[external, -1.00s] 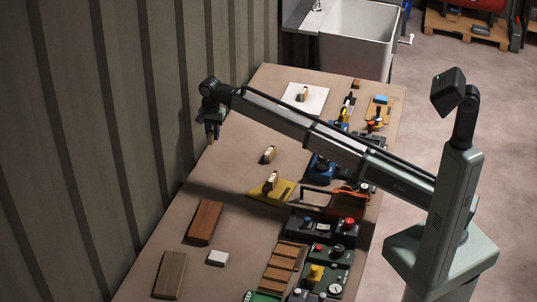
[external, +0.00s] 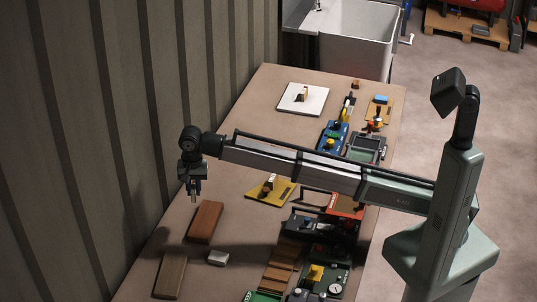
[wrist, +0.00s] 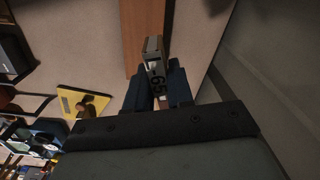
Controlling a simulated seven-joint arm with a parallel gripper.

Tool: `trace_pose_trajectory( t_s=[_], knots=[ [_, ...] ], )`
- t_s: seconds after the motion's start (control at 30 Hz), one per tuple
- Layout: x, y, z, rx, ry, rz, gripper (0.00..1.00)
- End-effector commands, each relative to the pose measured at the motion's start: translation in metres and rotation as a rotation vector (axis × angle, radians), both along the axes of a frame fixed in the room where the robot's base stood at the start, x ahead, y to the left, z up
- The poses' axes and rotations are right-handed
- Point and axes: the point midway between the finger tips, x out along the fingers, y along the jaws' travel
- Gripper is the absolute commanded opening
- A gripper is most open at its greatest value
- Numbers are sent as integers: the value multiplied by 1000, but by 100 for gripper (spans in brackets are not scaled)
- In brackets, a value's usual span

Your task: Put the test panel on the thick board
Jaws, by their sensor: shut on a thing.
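My gripper (external: 194,190) is above the table, just behind and left of the far end of a reddish-brown board (external: 205,222). It is shut on a small narrow pale-and-dark piece marked "65" (wrist: 154,62), apparently the test panel. In the wrist view the piece sticks out between the fingers, in front of the reddish-brown board (wrist: 143,25). A second, greyer-brown board (external: 170,275) lies nearer the camera. The reddish board looks the thicker, but I cannot be certain.
A small white block (external: 218,258) lies right of the boards. A yellow plate (external: 271,190) with a block on it lies farther right. A white plate (external: 302,98) is at the back. Tools and control boxes line the right edge; a ribbed wall (external: 90,120) borders the left.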

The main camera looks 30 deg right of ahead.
Motion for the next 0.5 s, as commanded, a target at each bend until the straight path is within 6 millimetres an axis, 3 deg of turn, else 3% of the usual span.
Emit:
trace_pose_trajectory(
  t_s=[0.2,0.5],
  knots=[
    [-13,-24,-4,-17,15,-167,0],
    [-14,-26,-5,-28,23,-331,0]
  ],
)
